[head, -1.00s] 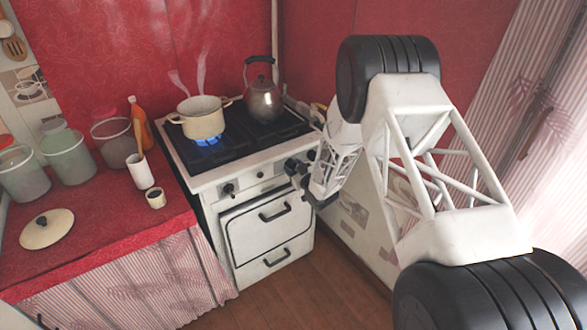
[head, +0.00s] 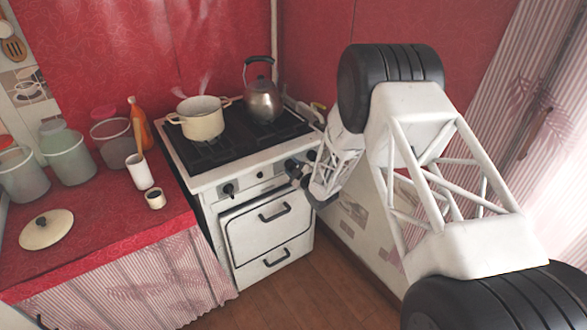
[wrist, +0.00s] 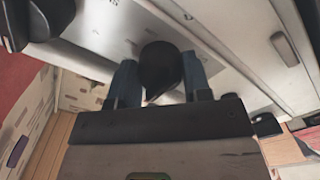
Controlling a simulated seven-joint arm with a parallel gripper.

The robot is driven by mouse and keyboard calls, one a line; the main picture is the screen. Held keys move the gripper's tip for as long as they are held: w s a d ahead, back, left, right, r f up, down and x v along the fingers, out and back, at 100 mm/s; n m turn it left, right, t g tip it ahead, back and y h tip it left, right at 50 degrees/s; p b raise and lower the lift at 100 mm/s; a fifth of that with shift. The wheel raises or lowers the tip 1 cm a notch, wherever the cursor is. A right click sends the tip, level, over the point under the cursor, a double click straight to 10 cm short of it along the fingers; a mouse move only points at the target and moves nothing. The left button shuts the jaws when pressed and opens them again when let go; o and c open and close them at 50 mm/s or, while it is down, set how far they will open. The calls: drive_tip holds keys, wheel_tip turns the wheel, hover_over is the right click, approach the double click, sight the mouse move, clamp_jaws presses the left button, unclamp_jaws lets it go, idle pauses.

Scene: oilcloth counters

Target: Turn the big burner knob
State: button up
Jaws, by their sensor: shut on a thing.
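The white stove (head: 205,185) stands in the corner with its knobs along the front panel. In the wrist view a big black burner knob (wrist: 160,68) sits between the two fingers of my gripper (wrist: 160,84), which is shut on it. In the head view my gripper (head: 301,172) is at the right end of the panel, and the held knob is largely hidden there by the gripper. A smaller black knob (head: 228,188) is at the panel's left end. A cream pot (head: 201,120) stands on the left burner, with no flame showing under it.
A grey kettle (head: 263,100) stands at the back of the stove top. The red counter (head: 100,220) at left holds jars, an orange bottle (head: 139,122), a white cup (head: 140,172) and a lid (head: 47,229). Oven handles stick out below the panel.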

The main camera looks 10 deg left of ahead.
idle(0.3)
drive_tip(key=o, duration=0.9)
drive_tip(key=shift+r+m, duration=0.1)
drive_tip(key=shift+m, duration=0.2)
